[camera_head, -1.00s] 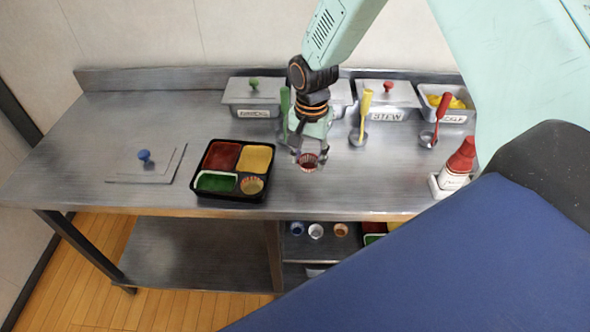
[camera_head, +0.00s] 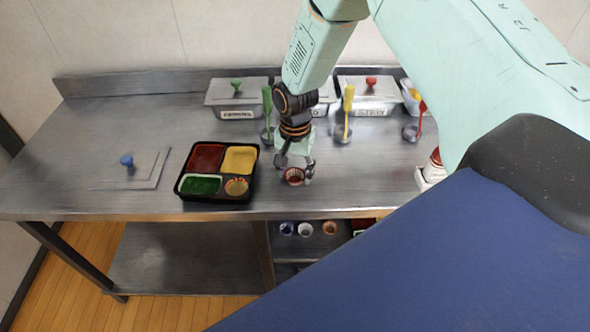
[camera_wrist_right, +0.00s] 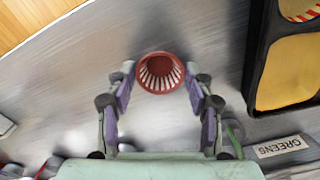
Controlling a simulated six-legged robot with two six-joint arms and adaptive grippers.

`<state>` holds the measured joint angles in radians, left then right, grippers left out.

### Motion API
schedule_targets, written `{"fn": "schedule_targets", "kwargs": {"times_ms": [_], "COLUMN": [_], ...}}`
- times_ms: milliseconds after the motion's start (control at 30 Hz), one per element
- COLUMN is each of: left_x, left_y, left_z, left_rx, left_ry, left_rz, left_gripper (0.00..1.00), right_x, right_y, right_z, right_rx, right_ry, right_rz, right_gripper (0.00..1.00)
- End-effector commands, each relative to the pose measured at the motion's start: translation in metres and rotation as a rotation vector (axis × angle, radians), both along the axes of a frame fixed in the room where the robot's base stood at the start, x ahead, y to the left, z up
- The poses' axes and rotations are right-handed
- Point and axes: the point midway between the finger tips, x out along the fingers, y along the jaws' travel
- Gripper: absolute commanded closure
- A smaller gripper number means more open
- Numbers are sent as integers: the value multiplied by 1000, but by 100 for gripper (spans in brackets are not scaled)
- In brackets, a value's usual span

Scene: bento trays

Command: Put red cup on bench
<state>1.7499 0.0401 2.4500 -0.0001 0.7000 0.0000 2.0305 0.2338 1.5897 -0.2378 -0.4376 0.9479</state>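The red cup (camera_head: 294,176) has a red rim and pale stripes inside. It appears to stand upright on the steel bench (camera_head: 330,190), right of the black bento tray (camera_head: 254,178). My right gripper (camera_head: 295,166) is above and around it. In the right wrist view the cup (camera_wrist_right: 160,73) lies between the fingertips of the gripper (camera_wrist_right: 160,85), with narrow gaps on both sides, so the fingers look open. The cup's underside is hidden. My left gripper is not in view.
The tray holds red, yellow and green food and a small cup (camera_head: 237,187). Lidded containers (camera_head: 236,99) and ladles (camera_head: 345,115) line the back. A flat lid with a blue knob (camera_head: 127,161) lies left. A shelf below holds several cups (camera_head: 305,229). The front edge is close.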

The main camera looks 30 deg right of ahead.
Motion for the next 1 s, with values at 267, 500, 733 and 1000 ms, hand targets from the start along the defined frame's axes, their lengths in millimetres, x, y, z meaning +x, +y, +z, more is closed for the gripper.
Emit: {"fn": "schedule_targets", "kwargs": {"times_ms": [267,500,733,1000], "left_x": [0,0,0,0], "left_y": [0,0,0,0], "left_z": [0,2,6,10], "left_rx": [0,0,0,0], "left_ry": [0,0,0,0], "left_rz": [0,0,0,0], "left_gripper": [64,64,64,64], "right_x": [0,0,1,0], "right_y": [0,0,0,0], "right_z": [0,6,45,97], "right_rx": [0,0,1,1], "right_ry": [0,-1,-5,-3], "right_rz": [0,0,0,0], "right_gripper": [32,32,32,32]}}
